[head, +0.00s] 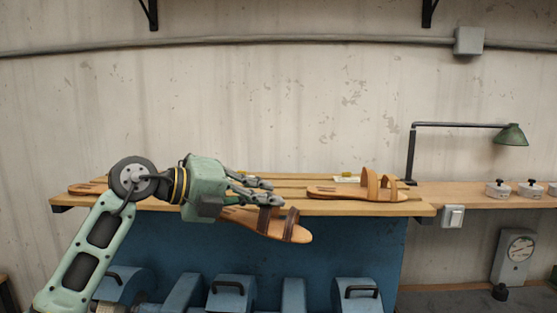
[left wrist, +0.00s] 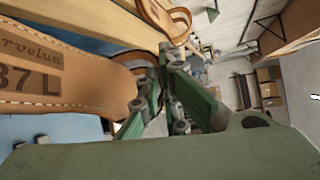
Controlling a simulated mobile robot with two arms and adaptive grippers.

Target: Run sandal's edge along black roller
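A tan sandal with dark brown straps (head: 262,222) hangs in front of the shelf edge, tilted, toe to the right. My left gripper (head: 272,192) is just above it, its fingers along the strap side. In the left wrist view the sandal's insole (left wrist: 60,75) is close, stamped with letters and "37 L", and the fingers (left wrist: 165,85) close at its strap edge. The exact contact is partly hidden. The sandal appears held clear of the shelf. I cannot make out a black roller in either view. My right gripper is not in view.
A wooden shelf (head: 420,209) carries another tan sandal (head: 340,191) and a further sole (head: 85,188) at left. Below are a blue panel (head: 355,245) and blue machine housings (head: 232,293) with black handles. A green lamp (head: 511,135) and several small knobbed pots stand at right.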

